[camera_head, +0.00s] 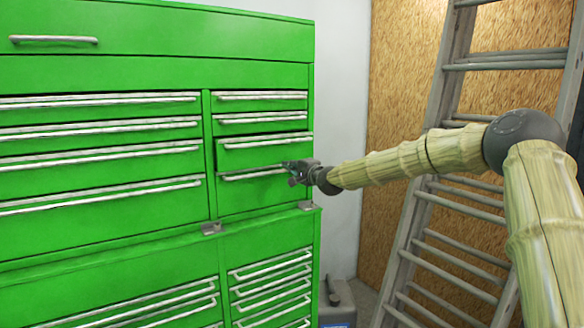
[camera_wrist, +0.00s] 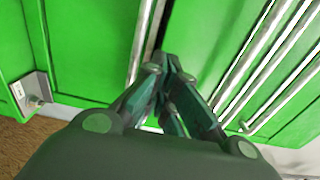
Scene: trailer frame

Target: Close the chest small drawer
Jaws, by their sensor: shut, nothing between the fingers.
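The green chest (camera_head: 110,75) fills the left of the head view. In its right column of small drawers, the third small drawer (camera_head: 262,155) stands out slightly, with a dark gap above its front edge. My gripper (camera_head: 288,166) is at the lower right of that drawer, close to the silver handle strip below it. In the wrist view my gripper (camera_wrist: 172,66) has its fingers together and empty, in front of a green face and a silver strip (camera_wrist: 145,45). Whether the fingertips touch the chest, I cannot tell.
A ladder (camera_head: 440,200) leans against a wood-board wall (camera_head: 405,60) at the right, behind my arm. A grey case (camera_head: 337,305) stands on the floor by the chest's right side. The left-column drawers (camera_head: 100,190) look flush.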

